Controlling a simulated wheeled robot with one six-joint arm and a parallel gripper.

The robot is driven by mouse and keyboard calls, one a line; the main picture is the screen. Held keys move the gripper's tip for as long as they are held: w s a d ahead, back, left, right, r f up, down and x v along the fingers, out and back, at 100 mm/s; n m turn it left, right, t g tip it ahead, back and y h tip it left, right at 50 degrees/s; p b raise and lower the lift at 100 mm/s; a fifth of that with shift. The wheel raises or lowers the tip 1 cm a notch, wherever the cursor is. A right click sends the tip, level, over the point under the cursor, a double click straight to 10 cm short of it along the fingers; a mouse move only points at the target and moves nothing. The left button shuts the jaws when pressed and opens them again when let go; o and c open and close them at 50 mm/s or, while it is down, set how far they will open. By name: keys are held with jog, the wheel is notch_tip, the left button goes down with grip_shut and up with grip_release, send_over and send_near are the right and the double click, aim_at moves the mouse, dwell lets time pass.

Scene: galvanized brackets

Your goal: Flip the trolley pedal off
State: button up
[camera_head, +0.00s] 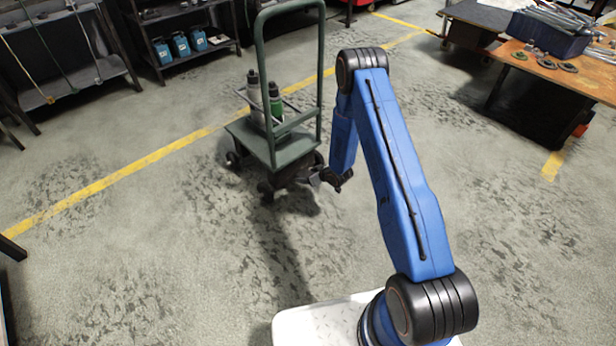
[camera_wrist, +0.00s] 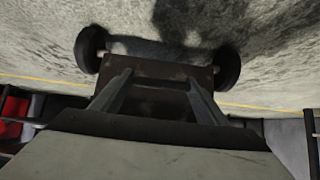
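The trolley (camera_head: 284,148) is green with a tall hoop handle and dark wheels, and stands left of my arm in the head view. My gripper (camera_head: 318,180) is low beside its near end. In the wrist view, a dark plate (camera_wrist: 158,101) lies between two black wheels, behind my gripper's fingers (camera_wrist: 158,78). The fingers are apart with nothing visibly held between them. I cannot tell whether the plate is the pedal, whether the fingers touch it, or what position the pedal is in. In the head view the pedal cannot be made out clearly.
A grey bottle (camera_head: 254,95) and a green bottle (camera_head: 275,104) stand on the trolley. A workbench (camera_head: 560,75) with metal parts is at the right. A shelf (camera_head: 190,57) with blue containers is at the back left. The floor around the trolley is clear.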

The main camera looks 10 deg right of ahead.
dwell(0.3)
jog(key=v, duration=1.7)
jog(key=shift+s, duration=0.2)
jog(key=shift+d+r, duration=0.15)
jog(key=s+d+r+m+g+h, duration=0.1)
jog(key=s+d+r+m+h, duration=0.3)
jog(key=r, duration=1.3)
jog(key=s+d+r+n+h, duration=0.15)
jog(key=s+r, duration=0.35)
jog(key=r, duration=1.2)
jog(key=s+a+r+m+g, duration=0.1)
jog(key=s+r, duration=0.3)
jog(key=s, duration=0.7)
jog(key=s+a+r+m, duration=0.1)
jog(key=s+r, duration=0.4)
jog(key=s, duration=0.6)
jog(key=s+a+r+m+g, duration=0.1)
jog(key=s+r, duration=0.4)
jog(key=s, duration=0.7)
jog(key=shift+a+r+g+y, duration=0.15)
jog(key=shift+a+g+y, duration=0.15)
jog(key=shift+a+y, duration=0.1)
